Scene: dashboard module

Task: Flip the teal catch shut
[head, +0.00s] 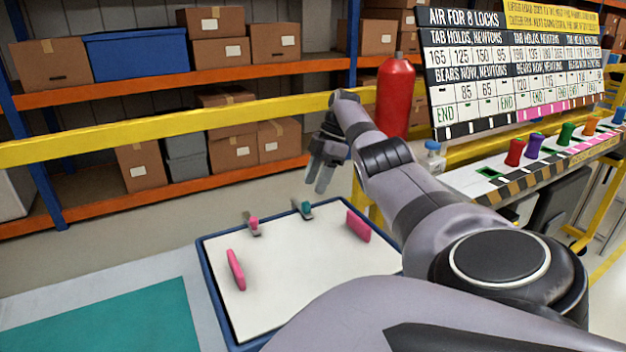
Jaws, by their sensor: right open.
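The teal catch (306,209) stands at the far edge of a white board with a blue rim (213,277). It is small here, and I cannot tell whether it is shut. My right gripper (321,188) is open and empty, hanging above and slightly to the right of the teal catch, apart from it. A pink catch (253,225) sits to the left of the teal one on the same edge. My left gripper is not in view.
Pink upright pieces stand on the board at left (236,270) and right (358,226). A yellow rail (240,113) runs behind. A red cylinder (395,95) stands behind my right arm. At right, a bench holds coloured knobs (515,152) below a sign (515,70).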

